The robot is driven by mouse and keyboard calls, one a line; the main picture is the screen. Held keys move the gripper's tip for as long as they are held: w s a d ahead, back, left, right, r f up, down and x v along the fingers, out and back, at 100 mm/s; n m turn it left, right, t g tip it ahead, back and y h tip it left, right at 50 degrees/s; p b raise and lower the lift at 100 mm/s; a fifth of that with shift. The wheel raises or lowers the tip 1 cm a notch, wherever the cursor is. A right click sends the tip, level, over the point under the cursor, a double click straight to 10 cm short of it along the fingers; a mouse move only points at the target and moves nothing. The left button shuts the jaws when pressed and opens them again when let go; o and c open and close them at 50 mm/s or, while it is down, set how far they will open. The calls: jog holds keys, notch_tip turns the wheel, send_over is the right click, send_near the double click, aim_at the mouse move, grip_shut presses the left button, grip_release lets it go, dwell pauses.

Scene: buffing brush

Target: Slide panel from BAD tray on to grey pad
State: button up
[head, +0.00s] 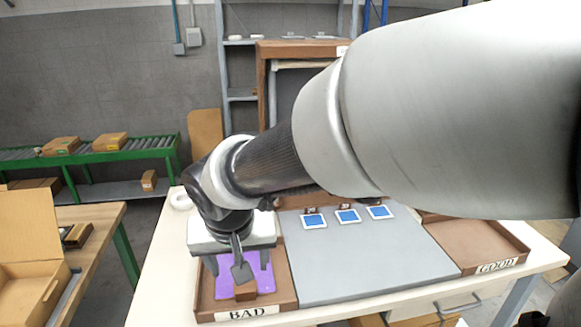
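The BAD tray (204,297) is a shallow brown tray at the left of the white table, with a "BAD" label on its front. A purple panel (264,279) lies in it, partly hidden by my gripper. My gripper (238,270) is over the panel, pointing down, its two fingers spread apart. A dark grey flat piece hangs in front between them. A small brown block (245,292) shows just below this piece, at the panel's front; whether it is touched cannot be told. The grey pad (365,265) lies flat to the right of the tray.
Three small blue-and-white squares (347,216) lie along the pad's back edge. The GOOD tray (470,240) stands right of the pad and looks empty. The pad's middle and front are clear. A wooden bench with an open cardboard box (25,285) is at the left.

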aim_at(245, 291)
jog(key=shift+f, duration=0.1)
jog(key=b+x, duration=0.2)
jog(key=x, duration=1.5)
jog(key=shift+d+f, duration=0.1)
jog(key=shift+w, duration=0.1)
jog(key=c, duration=1.2)
